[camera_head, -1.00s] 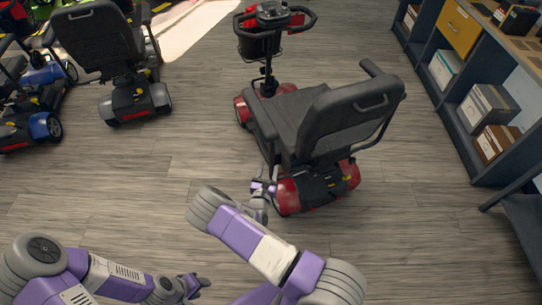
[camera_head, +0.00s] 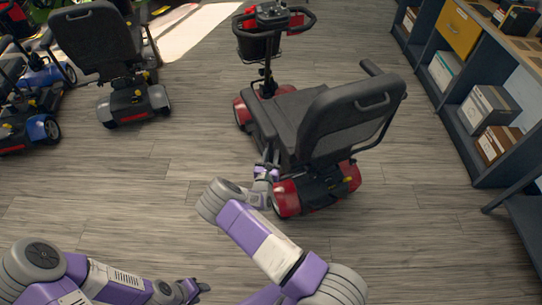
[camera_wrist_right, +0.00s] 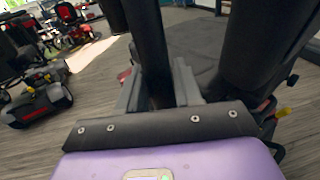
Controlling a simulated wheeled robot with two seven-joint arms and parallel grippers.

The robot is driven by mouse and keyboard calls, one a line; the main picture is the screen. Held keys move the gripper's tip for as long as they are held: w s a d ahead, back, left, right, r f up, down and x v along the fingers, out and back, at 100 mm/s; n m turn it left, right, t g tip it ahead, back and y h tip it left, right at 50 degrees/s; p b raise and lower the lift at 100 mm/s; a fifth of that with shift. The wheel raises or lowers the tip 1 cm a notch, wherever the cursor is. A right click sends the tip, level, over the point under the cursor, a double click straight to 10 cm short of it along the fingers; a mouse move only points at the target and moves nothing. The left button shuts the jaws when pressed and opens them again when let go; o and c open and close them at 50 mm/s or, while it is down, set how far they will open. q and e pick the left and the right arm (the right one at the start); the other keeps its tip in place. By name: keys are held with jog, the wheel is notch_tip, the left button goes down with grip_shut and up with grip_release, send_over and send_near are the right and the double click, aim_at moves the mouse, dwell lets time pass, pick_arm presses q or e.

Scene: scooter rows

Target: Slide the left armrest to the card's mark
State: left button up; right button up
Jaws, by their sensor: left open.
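The red scooter (camera_head: 318,180) has a black seat with its back toward me. My right gripper (camera_head: 268,172) is low beside the seat's left rear, close to the red rear cover. In the right wrist view, a dark upright bar (camera_wrist_right: 150,45) runs down between the grey fingers of my right gripper (camera_wrist_right: 160,88); I cannot tell whether they press on it. My left gripper (camera_head: 192,289) is open and empty above the floor at lower left. No card or mark is discernible.
A shelf unit (camera_head: 462,118) with boxes stands along the right. Other scooters, including a black-seated one (camera_head: 128,100), stand at upper left; one also shows in the right wrist view (camera_wrist_right: 40,105). The floor (camera_head: 130,195) left of the red scooter is clear.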

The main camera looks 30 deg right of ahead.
grip_shut()
jog(key=d, duration=0.1)
jog(key=d+p, duration=0.1)
jog(key=d, duration=0.2)
jog(key=shift+s+d, duration=0.2)
jog(key=shift+s, duration=0.15)
jog(key=shift+r, duration=0.1)
jog(key=shift+o, duration=1.9)
grip_release()
jog(key=shift+d, duration=0.1)
jog(key=p+v, duration=0.2)
jog(key=v, duration=0.5)
jog(key=shift+s+a+p, duration=0.2)
jog(key=shift+a+p, duration=0.1)
jog(key=shift+p, duration=0.05)
